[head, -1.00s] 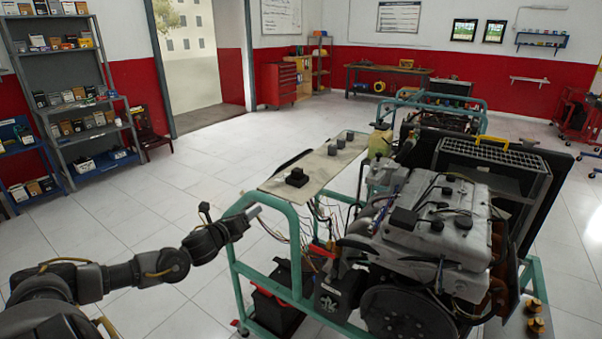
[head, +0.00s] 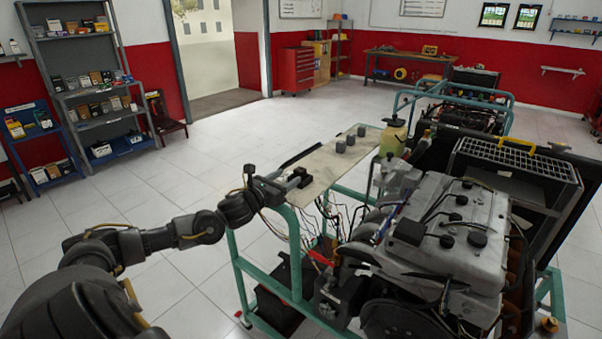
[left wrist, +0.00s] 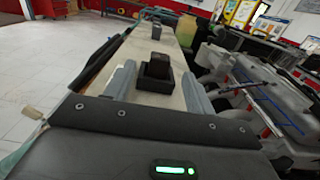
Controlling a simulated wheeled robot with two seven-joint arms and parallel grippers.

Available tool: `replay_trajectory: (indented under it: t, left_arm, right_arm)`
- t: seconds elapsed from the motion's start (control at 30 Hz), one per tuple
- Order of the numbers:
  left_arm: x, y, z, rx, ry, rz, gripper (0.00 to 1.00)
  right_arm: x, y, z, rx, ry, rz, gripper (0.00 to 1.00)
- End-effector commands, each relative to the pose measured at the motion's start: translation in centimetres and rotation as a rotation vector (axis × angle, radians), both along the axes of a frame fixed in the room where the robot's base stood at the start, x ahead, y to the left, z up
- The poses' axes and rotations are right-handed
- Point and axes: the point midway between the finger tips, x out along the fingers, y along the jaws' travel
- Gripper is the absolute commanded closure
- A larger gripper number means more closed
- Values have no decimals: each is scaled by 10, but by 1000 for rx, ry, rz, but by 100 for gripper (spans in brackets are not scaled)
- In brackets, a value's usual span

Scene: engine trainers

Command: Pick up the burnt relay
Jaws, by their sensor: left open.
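A black relay block (left wrist: 159,62) sits in a dark square socket (left wrist: 157,84) on a pale panel (head: 330,165). I cannot tell from its surface whether it is burnt. My left gripper (head: 293,179) is at the near end of the panel, partly covering the block in the head view. In the left wrist view the open gripper (left wrist: 159,75) has one grey finger on each side of the block and socket, with no clear contact. My right gripper is not in view.
Several small grey blocks (head: 350,139) stand farther along the panel. The panel is on a green-framed engine stand (head: 240,275), with the engine (head: 440,230) to its right and loose wires below. The floor left of the stand is clear.

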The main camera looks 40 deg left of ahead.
Motion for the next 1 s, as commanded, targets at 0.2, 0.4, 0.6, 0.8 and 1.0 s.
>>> replay_trajectory:
  t: [0.2,0.4,0.6,0.8,1.0]
  left_arm:
    - [9,0,0,-1,1,0,45]
    - [25,0,4,-5,-1,1,45]
    - [52,0,0,-3,-1,2,45]
    - [61,1,-3,-1,1,0,45]
    - [61,0,-4,-1,1,0,51]
  right_arm:
    - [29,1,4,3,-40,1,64]
    - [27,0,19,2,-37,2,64]
    - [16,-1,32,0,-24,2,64]
    - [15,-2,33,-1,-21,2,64]
    - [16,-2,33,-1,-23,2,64]
